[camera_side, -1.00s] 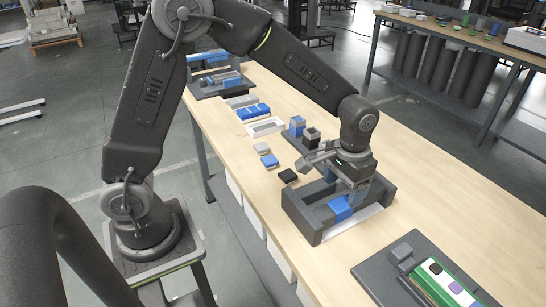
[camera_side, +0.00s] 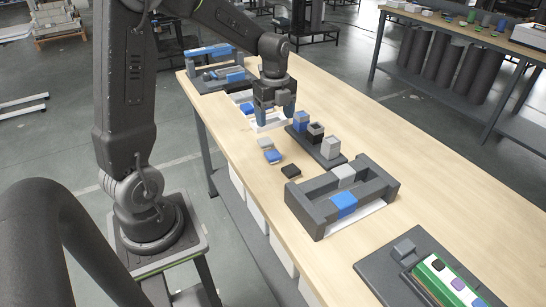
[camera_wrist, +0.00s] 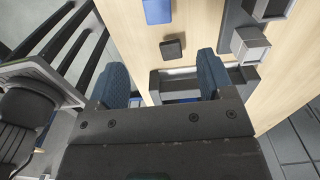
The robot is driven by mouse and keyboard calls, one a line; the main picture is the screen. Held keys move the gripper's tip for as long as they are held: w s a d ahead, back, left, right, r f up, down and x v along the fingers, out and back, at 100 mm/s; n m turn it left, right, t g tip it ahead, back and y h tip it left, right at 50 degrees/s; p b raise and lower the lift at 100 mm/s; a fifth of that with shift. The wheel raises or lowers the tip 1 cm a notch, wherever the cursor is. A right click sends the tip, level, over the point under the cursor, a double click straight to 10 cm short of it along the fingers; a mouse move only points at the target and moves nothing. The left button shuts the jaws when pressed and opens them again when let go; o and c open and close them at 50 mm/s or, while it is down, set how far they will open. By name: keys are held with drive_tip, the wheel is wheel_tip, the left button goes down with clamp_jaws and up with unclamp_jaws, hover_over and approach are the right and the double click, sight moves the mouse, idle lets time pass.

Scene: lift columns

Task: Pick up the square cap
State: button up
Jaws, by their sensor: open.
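Several small square pieces lie on the table, and I cannot tell for certain which is the square cap. A flat black square piece (camera_side: 291,171) lies left of the dark frame; it also shows in the wrist view (camera_wrist: 172,48). Farther back lie a grey piece (camera_side: 265,143) and a blue piece (camera_side: 272,156). A blue square piece also shows at the top of the wrist view (camera_wrist: 157,10). My gripper (camera_side: 276,117) is open and empty, with blue fingers, above the table near a white tray. Its fingers also show in the wrist view (camera_wrist: 162,78).
A dark frame (camera_side: 312,213) holds a blue block (camera_side: 344,204) and a grey block (camera_side: 343,174). A dark rack (camera_side: 327,160) carries square-topped columns. A grey board (camera_side: 385,272) lies at the near end. The table's right side is clear.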

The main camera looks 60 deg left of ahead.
sight(273, 154)
drive_tip(key=shift+m, duration=0.4)
drive_tip(key=f, duration=1.3)
drive_tip(key=shift+s+a+f, duration=0.15)
drive_tip(key=shift+a+f, duration=0.1)
drive_tip(key=shift+f, duration=0.1)
drive_tip(key=c, duration=1)
drive_tip(key=shift+r, duration=0.15)
